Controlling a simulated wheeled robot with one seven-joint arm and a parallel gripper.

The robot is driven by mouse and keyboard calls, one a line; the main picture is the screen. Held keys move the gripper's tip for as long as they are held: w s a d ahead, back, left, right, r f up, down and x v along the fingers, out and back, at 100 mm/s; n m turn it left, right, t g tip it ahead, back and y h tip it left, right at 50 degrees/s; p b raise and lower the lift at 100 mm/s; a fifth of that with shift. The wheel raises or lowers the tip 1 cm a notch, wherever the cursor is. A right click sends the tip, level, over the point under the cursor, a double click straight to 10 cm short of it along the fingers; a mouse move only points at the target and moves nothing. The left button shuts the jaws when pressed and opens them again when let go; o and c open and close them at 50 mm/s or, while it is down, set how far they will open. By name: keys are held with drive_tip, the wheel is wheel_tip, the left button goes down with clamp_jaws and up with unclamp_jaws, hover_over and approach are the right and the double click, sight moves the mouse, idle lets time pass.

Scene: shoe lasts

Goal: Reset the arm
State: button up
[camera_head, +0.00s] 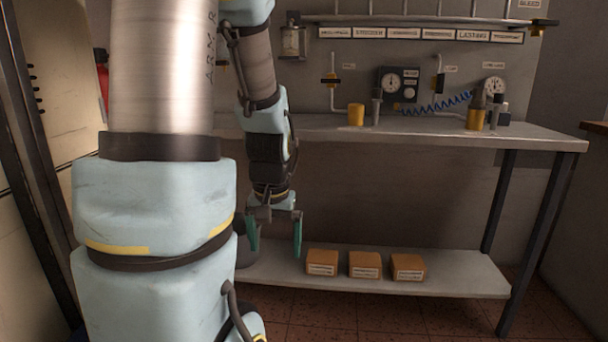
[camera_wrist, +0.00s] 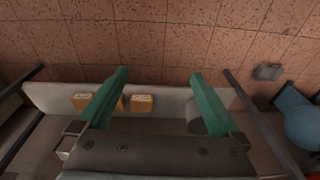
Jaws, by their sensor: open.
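My gripper (camera_head: 275,238) hangs pointing down in front of the workbench in the head view, with its two green fingers apart and nothing between them. The wrist view also shows my gripper (camera_wrist: 160,95) open and empty, its fingers above the lower shelf and tiled floor. My arm fills much of the left of the head view and hides part of the bench behind it.
The workbench top (camera_head: 330,127) carries a yellow cup (camera_head: 356,114), small bottles and gauges. Several brown boxes (camera_head: 365,265) sit on the lower shelf (camera_head: 450,275), right of my gripper. Dark bench legs (camera_head: 493,200) stand at the right.

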drive_tip(key=s+r+p, duration=0.2)
drive_tip(key=r+p, duration=0.9)
drive_tip(key=s+r+p, duration=0.1)
drive_tip(key=r+p, duration=1)
drive_tip(key=r, duration=0.1)
drive_tip(key=shift+s+a+r+n+p, duration=0.25)
drive_tip(key=shift+s+a+n+p, duration=0.05)
drive_tip(key=shift+s+a+p, duration=0.1)
